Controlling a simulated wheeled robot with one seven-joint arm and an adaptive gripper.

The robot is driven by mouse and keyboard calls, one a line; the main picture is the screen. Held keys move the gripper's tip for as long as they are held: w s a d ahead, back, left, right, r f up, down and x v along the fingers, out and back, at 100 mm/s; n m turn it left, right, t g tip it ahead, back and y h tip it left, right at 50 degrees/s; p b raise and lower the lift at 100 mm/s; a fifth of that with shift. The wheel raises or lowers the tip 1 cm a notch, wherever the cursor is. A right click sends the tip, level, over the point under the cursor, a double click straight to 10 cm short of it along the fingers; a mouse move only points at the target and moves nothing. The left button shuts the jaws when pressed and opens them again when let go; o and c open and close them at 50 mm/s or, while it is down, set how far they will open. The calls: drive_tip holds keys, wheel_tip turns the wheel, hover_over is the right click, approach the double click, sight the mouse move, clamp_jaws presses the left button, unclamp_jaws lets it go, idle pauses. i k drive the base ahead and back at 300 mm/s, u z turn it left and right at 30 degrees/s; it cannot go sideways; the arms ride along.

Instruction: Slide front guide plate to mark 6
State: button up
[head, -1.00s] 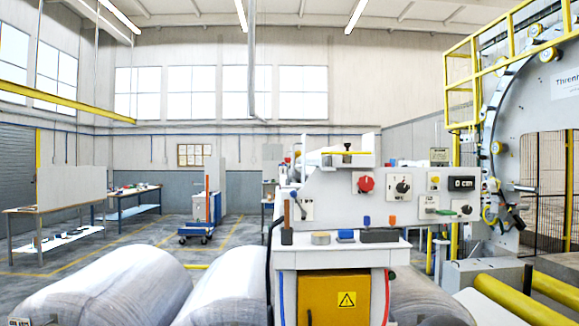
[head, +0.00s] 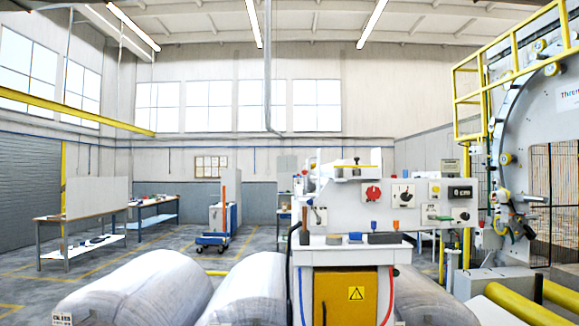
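The wrapping machine's control unit (head: 372,203) stands right of centre in the head view. On its upper left is a small white assembly of plates (head: 350,173) with a yellow strip (head: 347,166) and a small black knob (head: 357,160). The front guide plate seems to belong to this assembly, but I cannot tell its exact edges. Any marks or numbers on a scale are too small to read. My gripper is not in view.
Large wrapped coils (head: 140,292) lie in front at left and beside the yellow cabinet door (head: 345,298). A shelf (head: 340,254) below the panel holds small items. Yellow rollers (head: 515,304) and the large ring (head: 505,140) are at right. Open floor lies at left.

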sight(304, 194)
drive_tip(key=u, duration=0.7)
drive_tip(key=i, duration=1.8)
drive_tip(key=z, duration=0.55)
